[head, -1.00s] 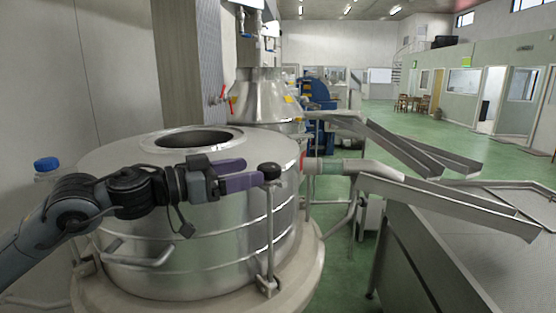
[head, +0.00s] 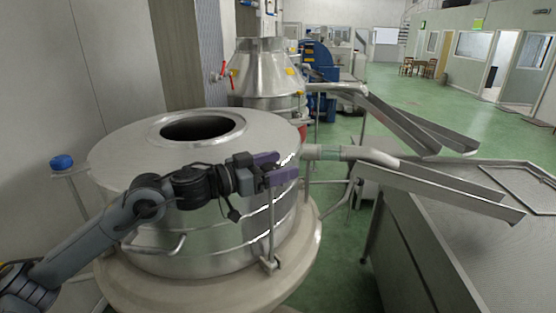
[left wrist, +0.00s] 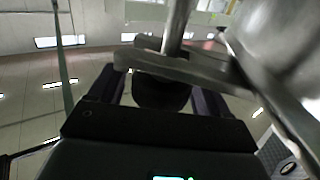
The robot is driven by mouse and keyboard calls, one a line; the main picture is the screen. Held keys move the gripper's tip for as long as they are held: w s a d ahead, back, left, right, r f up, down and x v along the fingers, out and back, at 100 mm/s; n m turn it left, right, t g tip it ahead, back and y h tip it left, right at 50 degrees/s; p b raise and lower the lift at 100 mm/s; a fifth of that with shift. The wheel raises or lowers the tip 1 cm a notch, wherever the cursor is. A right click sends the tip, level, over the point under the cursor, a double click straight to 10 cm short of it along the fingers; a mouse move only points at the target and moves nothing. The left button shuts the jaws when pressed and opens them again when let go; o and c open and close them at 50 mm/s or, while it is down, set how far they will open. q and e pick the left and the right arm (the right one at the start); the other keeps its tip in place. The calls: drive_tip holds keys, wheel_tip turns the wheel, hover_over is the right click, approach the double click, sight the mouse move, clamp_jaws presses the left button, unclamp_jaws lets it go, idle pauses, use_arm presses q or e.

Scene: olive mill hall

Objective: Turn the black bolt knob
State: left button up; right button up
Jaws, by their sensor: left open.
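The black bolt knob (left wrist: 160,94) shows in the left wrist view as a dark rounded shape between the two purple fingers of my left gripper (left wrist: 160,82). A metal rod (left wrist: 177,28) and a flat bracket cross the view beyond it. In the head view my left gripper (head: 284,167) is at the top of the upright bolt rod (head: 271,225) on the side of the steel vat (head: 120,160). Its fingers are open around the knob's place and hide the knob there. I cannot tell whether they touch it. My right gripper is not in view.
A steel outlet pipe (head: 350,154) and a sloping chute (head: 430,188) lie close to the right of my gripper. A curved handle (head: 160,247) sticks out of the vat's front. A steel table (head: 440,250) stands at right. Green floor (head: 390,95) is open behind.

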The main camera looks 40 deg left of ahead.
use_arm(q)
drive_tip(key=shift+w+d, duration=0.1)
drive_tip(key=shift+w, duration=0.05)
drive_tip(key=shift+c, duration=0.3)
drive_tip(key=c, duration=0.9)
